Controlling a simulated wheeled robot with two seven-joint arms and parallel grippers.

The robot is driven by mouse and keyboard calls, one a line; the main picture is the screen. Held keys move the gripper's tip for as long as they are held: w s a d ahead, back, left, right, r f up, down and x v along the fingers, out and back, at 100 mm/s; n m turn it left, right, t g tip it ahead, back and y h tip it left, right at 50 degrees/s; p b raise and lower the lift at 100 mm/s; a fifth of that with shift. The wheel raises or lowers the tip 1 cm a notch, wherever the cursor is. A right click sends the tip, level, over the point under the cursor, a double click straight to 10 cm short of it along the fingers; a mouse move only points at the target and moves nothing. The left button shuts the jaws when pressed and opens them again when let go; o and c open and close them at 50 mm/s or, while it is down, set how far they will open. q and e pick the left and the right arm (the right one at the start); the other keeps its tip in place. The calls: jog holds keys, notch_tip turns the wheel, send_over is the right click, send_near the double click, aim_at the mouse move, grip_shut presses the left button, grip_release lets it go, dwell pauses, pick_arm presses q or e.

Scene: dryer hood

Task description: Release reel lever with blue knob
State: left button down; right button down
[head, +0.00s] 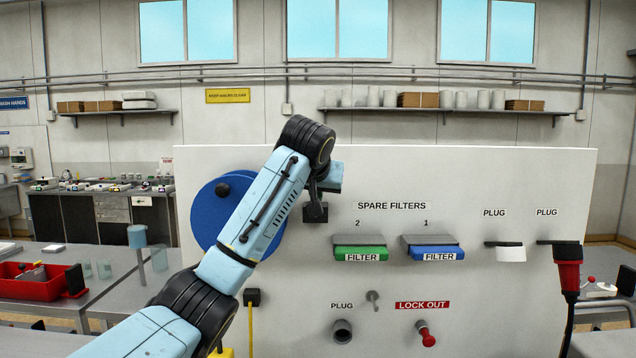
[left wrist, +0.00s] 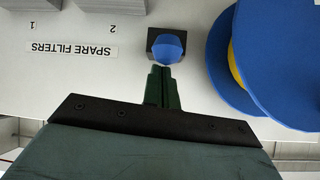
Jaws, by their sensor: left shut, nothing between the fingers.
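The blue knob (left wrist: 167,46) sits on a small black base (left wrist: 181,36) on the white panel, in the left wrist view, which is upside down. My left gripper (left wrist: 161,70) is shut and empty, its fingertips at or just short of the knob; I cannot tell whether they touch. In the head view my left gripper (head: 314,190) is in front of the panel, right of the blue reel (head: 209,215), with the black base (head: 316,213) just below. My arm covers part of the reel, and the knob is not visible there. My right gripper is not in view.
The panel (head: 480,300) carries a green filter (head: 360,254), a blue filter (head: 432,253), a red lock-out knob (head: 426,335) and a grey plug socket (head: 342,331). A red plug (head: 568,270) hangs at the right edge. A red bin (head: 35,285) stands on the left table.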

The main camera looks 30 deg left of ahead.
pick_arm(q)
jog(key=shift+s+f, duration=0.1)
jog(key=shift+s, duration=0.1)
jog(key=shift+d+f, duration=0.1)
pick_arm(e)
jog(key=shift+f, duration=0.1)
